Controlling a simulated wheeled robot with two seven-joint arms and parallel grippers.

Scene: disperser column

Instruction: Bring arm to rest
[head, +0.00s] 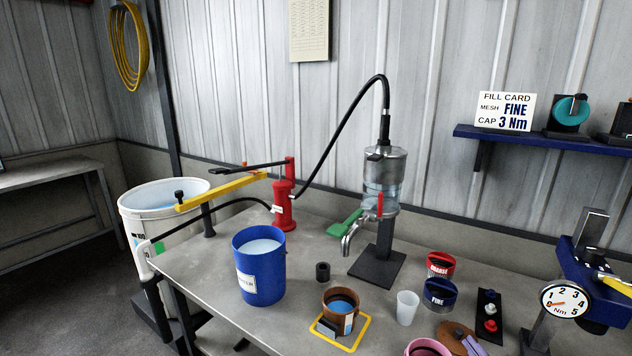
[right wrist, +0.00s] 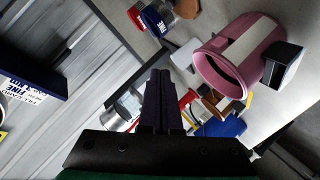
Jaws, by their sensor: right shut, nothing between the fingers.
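My right gripper (right wrist: 160,78) shows in the right wrist view, its dark fingers shut together with nothing between them. I cannot make it out for certain in the head view. In the right wrist view a pink cup-like ring (right wrist: 214,72) lies beyond and to the right of the fingers, apart from them. The clear disperser column (head: 384,190) stands on a black base on the bench in the head view, with water in it, a red lever and a metal spout. My left gripper is not in view.
The bench (head: 310,325) carries a blue bucket (head: 258,278), a red pump (head: 285,205), a brown cup (head: 341,310), a white cup (head: 407,307) and red and blue caps. A dial gauge (head: 565,300) stands right. A blue shelf (head: 560,140) holds the fill card (head: 505,111).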

